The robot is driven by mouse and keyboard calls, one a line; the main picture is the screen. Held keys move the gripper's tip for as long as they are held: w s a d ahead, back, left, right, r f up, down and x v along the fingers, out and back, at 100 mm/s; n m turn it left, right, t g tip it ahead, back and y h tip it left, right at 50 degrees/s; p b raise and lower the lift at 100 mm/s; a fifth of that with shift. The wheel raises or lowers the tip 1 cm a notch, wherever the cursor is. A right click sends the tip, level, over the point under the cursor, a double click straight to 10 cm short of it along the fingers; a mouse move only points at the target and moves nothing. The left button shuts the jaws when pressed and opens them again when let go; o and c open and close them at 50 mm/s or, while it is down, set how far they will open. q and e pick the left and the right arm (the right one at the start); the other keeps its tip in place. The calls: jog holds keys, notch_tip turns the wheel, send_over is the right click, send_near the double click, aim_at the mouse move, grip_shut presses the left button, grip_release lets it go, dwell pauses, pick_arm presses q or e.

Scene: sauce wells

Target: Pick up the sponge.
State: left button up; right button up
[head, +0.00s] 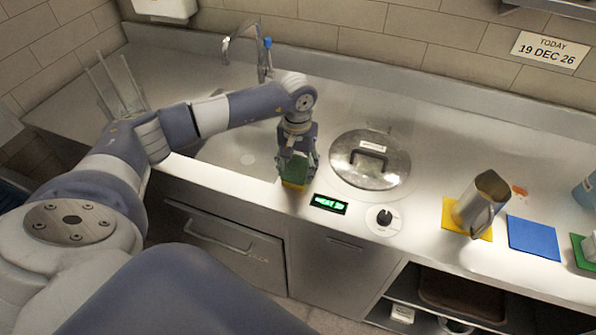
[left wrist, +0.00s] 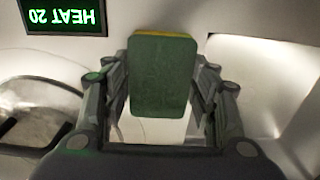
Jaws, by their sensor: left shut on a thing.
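The sponge (head: 294,171) is green with a yellow layer. My left gripper (head: 297,160) is shut on it, at the front of the counter between the sink and the round lid. In the left wrist view the sponge (left wrist: 160,78) sits between the two fingers of the gripper (left wrist: 160,85), its green face towards the camera and a thin yellow edge at the top. I cannot tell whether the sponge touches the counter. My right gripper is not in view.
A round metal lid (head: 370,170) with a handle, a green display (head: 330,204) and a knob (head: 384,217) are right of the gripper. A metal jug (head: 480,202) stands on a yellow mat. A blue mat (head: 533,237) lies further right. The tap (head: 262,60) stands behind.

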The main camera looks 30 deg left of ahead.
aim_at(301, 172)
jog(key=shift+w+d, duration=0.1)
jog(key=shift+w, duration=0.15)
pick_arm(q)
jog(key=shift+r, duration=0.15)
jog(key=shift+w+r+b, duration=0.1)
jog(key=shift+r+b, duration=0.5)
jog(key=shift+b, duration=0.05)
jog(key=shift+d+r+b, duration=0.5)
jog(key=shift+r+b, duration=0.2)
jog(key=shift+r, duration=0.2)
jog(key=s+d+b, duration=0.1)
jog(key=d, duration=0.3)
jog(key=s+d+r+b, duration=0.1)
jog(key=d+b, duration=0.1)
jog(key=d, duration=0.3)
jog(key=s+d+b, duration=0.1)
jog(key=d, duration=0.4)
jog(key=shift+r+b, duration=0.25)
jog(key=shift+b, duration=0.1)
jog(key=shift+s+d+r, duration=0.1)
jog(key=shift+d, duration=0.25)
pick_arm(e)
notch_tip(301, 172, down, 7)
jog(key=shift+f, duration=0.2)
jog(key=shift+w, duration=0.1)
